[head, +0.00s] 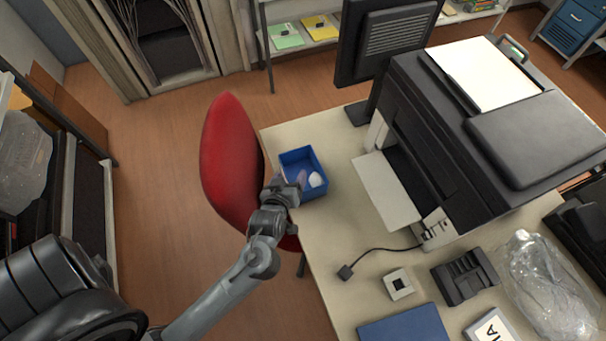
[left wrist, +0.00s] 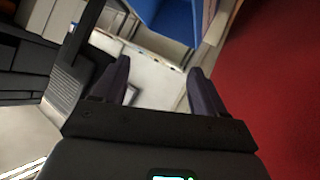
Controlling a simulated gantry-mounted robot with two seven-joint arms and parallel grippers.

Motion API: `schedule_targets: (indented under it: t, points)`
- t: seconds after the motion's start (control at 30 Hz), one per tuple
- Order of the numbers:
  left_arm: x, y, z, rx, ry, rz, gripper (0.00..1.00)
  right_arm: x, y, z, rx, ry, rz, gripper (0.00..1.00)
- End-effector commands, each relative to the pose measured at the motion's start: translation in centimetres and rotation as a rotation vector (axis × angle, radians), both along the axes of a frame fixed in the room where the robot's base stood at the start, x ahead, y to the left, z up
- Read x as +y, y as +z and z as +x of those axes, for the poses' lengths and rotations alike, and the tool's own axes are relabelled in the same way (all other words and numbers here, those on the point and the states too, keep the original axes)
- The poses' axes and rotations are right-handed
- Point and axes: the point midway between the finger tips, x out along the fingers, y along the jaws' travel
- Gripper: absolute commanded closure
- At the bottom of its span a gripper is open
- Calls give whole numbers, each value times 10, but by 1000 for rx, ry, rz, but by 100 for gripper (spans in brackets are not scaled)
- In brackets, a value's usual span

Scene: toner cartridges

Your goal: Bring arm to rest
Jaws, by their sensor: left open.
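My left arm reaches in from the lower left of the head view. My left gripper (head: 290,178) is at the near left side of a small blue bin (head: 318,158) on the desk. In the left wrist view the two dark fingers of my left gripper (left wrist: 159,72) stand apart with nothing held between them. The blue bin (left wrist: 168,22) shows at the top of that view, beyond the fingertips. A whitish item (head: 315,179) lies in the bin. I cannot tell whether the gripper touches the bin. My right gripper is in neither view.
A red chair (head: 229,150) stands close beside my left arm at the desk's left edge. A large black printer (head: 480,130) and a monitor (head: 388,45) stand on the desk (head: 330,235). A plastic bag (head: 545,285) and a blue folder (head: 405,327) lie nearer.

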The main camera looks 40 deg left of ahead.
Motion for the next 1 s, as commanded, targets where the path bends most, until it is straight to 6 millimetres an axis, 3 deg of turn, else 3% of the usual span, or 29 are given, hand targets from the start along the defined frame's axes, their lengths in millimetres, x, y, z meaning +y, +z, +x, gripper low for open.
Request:
schedule_targets:
  t: [0.2, 0.67, 0.8, 0.87, 1.0]
  points:
    - [-4, 7, -10, 0, 0, 0, 28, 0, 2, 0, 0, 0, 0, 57]
    - [-5, 5, -12, 3, 1, 0, 28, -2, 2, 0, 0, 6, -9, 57]
    - [4, -3, -25, 31, -9, 31, 28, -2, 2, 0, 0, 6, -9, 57]
    - [10, 4, -31, 30, -47, 61, 28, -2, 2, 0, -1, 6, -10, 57]
    - [-13, 13, -44, 143, -261, 68, 28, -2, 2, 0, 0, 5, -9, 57]
